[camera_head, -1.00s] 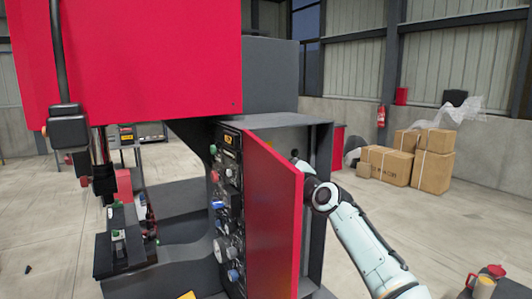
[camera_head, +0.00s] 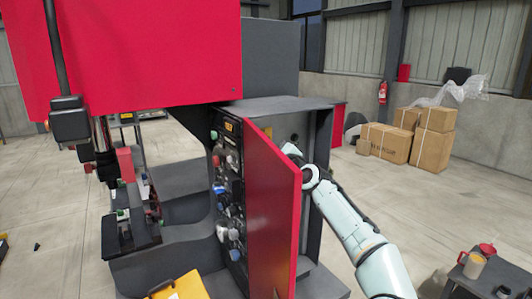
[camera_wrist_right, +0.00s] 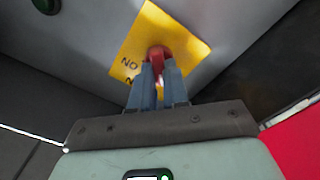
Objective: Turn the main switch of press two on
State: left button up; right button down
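The main switch is a red rotary knob (camera_wrist_right: 160,54) on a yellow plate (camera_wrist_right: 197,47) in the right wrist view. The plate is fixed to a grey panel, and part of its lettering is covered. My right gripper (camera_wrist_right: 159,68) has its two fingers on either side of the knob's handle, which shows red between the tips. In the head view, my right arm reaches behind the open red door (camera_head: 272,215) into the press's grey cabinet (camera_head: 285,106). The gripper and switch are hidden there by the door. My left gripper is in neither view.
The press's front panel (camera_head: 228,185) carries several buttons and dials left of the door. A yellow thing (camera_head: 183,288) stands at the bottom edge. Cardboard boxes (camera_head: 432,148) stand at the back right. A small table with a jug (camera_head: 473,264) is at lower right.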

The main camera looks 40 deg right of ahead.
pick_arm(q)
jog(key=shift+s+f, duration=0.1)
pick_arm(e)
jog(key=shift+m, duration=0.4)
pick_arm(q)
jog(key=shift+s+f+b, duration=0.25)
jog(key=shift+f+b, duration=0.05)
pick_arm(e)
jog(key=m, duration=1.7)
jog(key=shift+d+r, duration=0.15)
jog(key=shift+d, duration=0.15)
jog(key=c, duration=1.1)
grip_release()
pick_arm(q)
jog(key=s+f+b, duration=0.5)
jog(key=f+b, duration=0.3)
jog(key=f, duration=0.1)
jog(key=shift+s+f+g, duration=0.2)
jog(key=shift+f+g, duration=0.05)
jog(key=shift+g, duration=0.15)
pick_arm(e)
jog(key=s, duration=0.4)
jog(key=s+a, duration=0.1)
jog(key=s, duration=0.8)
jog(key=shift+s+a, duration=0.15)
jog(key=shift+a, duration=0.05)
